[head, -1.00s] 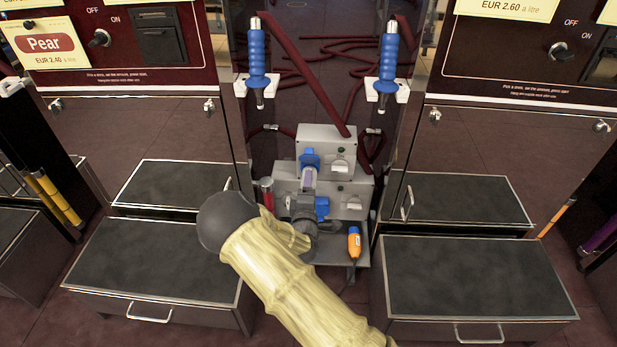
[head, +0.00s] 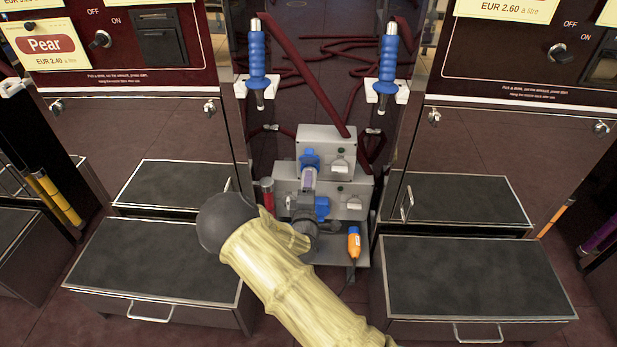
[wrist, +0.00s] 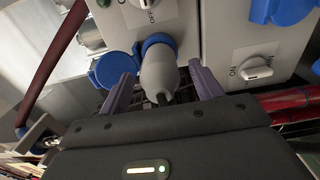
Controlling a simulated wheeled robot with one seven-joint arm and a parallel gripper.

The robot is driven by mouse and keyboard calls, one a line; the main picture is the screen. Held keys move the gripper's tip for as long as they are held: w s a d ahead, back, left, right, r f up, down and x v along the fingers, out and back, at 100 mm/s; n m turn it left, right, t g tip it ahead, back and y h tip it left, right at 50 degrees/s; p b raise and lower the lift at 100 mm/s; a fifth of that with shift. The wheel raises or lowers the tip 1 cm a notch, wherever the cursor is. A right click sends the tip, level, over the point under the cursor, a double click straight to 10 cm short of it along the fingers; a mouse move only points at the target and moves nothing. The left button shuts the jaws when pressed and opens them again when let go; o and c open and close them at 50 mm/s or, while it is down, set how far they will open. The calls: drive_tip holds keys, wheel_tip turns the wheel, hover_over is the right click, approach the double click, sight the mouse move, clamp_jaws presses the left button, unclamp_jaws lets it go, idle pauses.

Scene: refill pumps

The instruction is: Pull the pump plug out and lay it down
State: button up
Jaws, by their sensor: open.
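A grey plug (wrist: 158,75) sits in a blue socket (wrist: 157,41) on a grey pump box (wrist: 183,22) in the wrist view. My gripper (wrist: 161,76) is open, with one purple-grey finger on each side of the plug. I see gaps beside the plug, so the fingers do not look closed on it. My wrist and fingers hide the plug there.
A second blue socket cover (head: 322,208) is on the lower box. Dark-topped drawer units (head: 160,262) flank the shelf. Red hoses (head: 308,85) hang behind.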

drive_tip(key=shift+c, duration=0.3)
drive_tip(key=c, duration=1.2)
drive_tip(key=shift+s+a+p, duration=0.15)
drive_tip(key=shift+s+p, duration=0.55)
drive_tip(key=shift+s, duration=2.3)
drive_tip(key=shift+c, duration=0.2)
